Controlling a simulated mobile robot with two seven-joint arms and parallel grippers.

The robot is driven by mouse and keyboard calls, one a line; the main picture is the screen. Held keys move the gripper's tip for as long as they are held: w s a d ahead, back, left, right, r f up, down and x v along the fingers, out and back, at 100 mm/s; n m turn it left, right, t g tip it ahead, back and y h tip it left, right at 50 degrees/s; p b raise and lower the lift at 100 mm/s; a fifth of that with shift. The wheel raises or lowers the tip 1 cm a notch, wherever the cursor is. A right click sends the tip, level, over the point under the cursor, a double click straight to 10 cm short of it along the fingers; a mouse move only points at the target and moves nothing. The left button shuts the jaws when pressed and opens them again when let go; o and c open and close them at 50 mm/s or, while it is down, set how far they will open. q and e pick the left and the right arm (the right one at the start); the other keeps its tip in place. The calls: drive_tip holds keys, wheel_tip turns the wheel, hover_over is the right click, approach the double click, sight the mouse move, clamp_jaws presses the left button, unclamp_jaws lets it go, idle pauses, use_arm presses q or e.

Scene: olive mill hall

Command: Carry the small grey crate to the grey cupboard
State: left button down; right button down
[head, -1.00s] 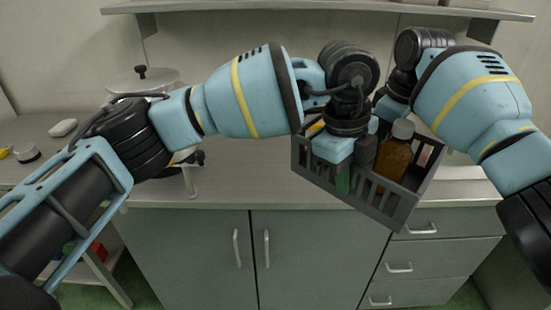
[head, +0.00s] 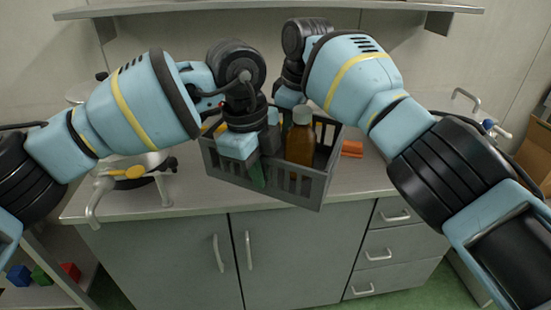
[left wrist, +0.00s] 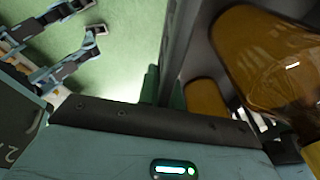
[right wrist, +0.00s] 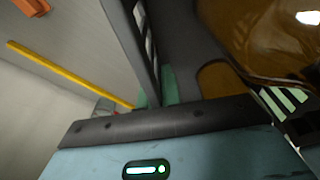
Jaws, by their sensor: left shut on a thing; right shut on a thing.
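The small grey crate (head: 312,190) is held in the air over the front part of the counter, tilted in the head view. It holds an amber bottle (head: 300,143) with a white cap; other contents are mostly hidden. My left gripper (head: 246,160) is shut on the crate's near left side. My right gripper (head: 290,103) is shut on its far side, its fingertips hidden. The crate wall and amber bottle also show close up in the left wrist view (left wrist: 187,45) (left wrist: 275,60) and right wrist view (right wrist: 180,50) (right wrist: 265,35). The grey cupboard (head: 300,255) has two doors below the counter.
The counter top (head: 200,198) has clear room along its front edge. An orange-red object (head: 352,148) lies right of the crate. Drawers (head: 385,248) adjoin the doors. A brown box (head: 538,145) stands at far right.

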use_arm(q)
drive_tip(key=shift+s+f, duration=0.1)
drive_tip(key=shift+s, duration=0.1)
use_arm(e)
drive_tip(key=shift+w+d, duration=0.1)
drive_tip(key=shift+d, duration=0.2)
